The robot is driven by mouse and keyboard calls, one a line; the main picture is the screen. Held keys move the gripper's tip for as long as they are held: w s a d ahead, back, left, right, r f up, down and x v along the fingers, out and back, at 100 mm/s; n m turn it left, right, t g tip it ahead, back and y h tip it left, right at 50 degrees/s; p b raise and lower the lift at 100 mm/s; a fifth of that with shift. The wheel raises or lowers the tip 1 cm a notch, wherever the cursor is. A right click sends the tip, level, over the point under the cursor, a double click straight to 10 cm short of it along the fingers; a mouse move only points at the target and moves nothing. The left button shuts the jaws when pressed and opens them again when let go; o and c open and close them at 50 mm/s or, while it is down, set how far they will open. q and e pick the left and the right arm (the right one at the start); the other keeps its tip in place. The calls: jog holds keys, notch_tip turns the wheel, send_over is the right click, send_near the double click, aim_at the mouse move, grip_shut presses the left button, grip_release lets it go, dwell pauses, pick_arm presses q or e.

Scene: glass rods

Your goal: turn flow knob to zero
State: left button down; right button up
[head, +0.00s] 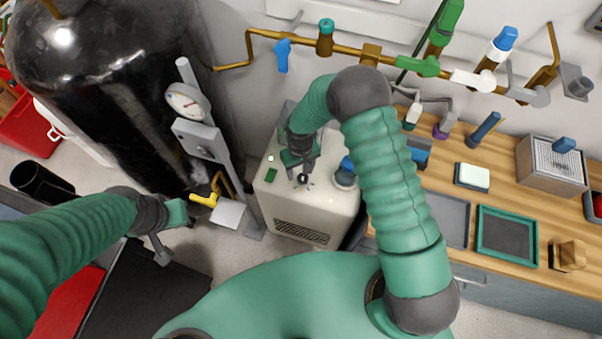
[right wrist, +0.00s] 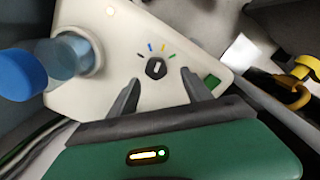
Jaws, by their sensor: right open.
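The flow knob (right wrist: 156,68) is a small dark round knob with a pale pointer mark, on the top of a cream machine (right wrist: 180,30). Coloured ticks fan out beside it. In the head view the knob (head: 303,179) shows just below my right gripper (head: 301,170). In the right wrist view my right gripper (right wrist: 160,76) is open, one finger on each side of the knob, with gaps visible on both sides. Whether the fingertips are at knob height is unclear. My left gripper (head: 176,235) is at the left, away from the machine; its jaw opening is unclear.
A blue-capped bottle (right wrist: 25,75) stands in the machine's top beside the knob. A small green display (head: 270,175) is on its other side. A black tank (head: 110,80) and gauge post (head: 200,140) stand left. A wooden bench (head: 500,150) with trays is right.

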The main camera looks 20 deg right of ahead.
aim_at(303, 176)
jog(key=f, duration=0.2)
jog(key=shift+s+a+f, duration=0.1)
jog(key=shift+s+f, duration=0.1)
jog(key=shift+f, duration=0.15)
jog(key=shift+d+f, duration=0.5)
jog(key=shift+d, duration=0.25)
jog(key=shift+c, duration=1)
jog(key=shift+a+r, duration=0.1)
jog(key=shift+a, duration=0.4)
jog(key=c, duration=0.7)
grip_shut()
pick_arm(q)
jog(key=shift+s+d+r, duration=0.1)
jog(key=shift+s+d, duration=0.1)
jog(key=shift+d, duration=0.15)
pick_arm(e)
jog(key=shift+d, duration=0.2)
